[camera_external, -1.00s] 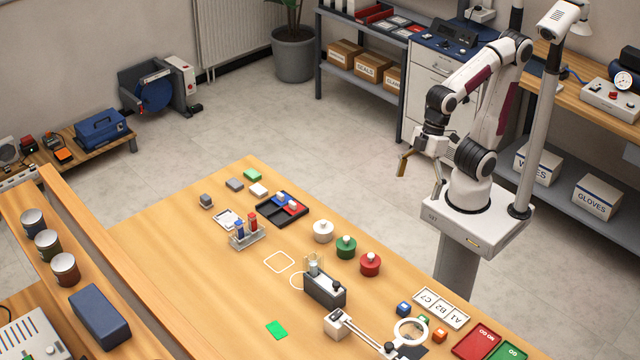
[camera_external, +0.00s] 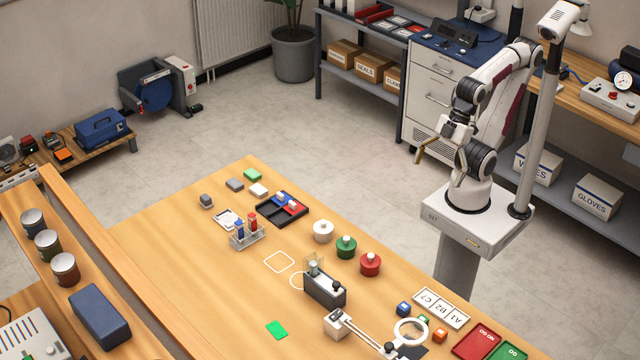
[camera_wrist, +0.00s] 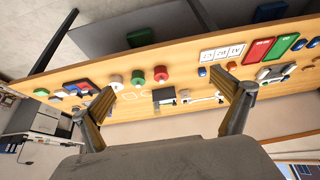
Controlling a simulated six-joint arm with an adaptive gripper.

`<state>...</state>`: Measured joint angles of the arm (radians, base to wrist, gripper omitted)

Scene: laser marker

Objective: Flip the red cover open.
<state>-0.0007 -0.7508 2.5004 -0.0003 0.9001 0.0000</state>
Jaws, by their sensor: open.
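No red flip cover stands out clearly, and I cannot tell which red part is the cover. A round red piece with a pale top (camera_external: 370,264) stands on the table; it also shows in the wrist view (camera_wrist: 161,73). A flat red panel (camera_external: 478,342) lies at the table's near right, also in the wrist view (camera_wrist: 258,50). A small dark grey device with a clear upright part (camera_external: 325,288) stands in the middle of the table. My gripper (camera_external: 441,158) is open and empty in the air beyond the table's right edge, apart from everything; its two fingers frame the wrist view (camera_wrist: 172,84).
The wooden table (camera_external: 190,250) carries white (camera_external: 322,232) and green (camera_external: 346,247) round pieces, a black tray (camera_external: 268,208), a tube rack (camera_external: 247,238) and a ring magnifier (camera_external: 410,332). The table's left part is mostly bare. Open floor lies beyond it.

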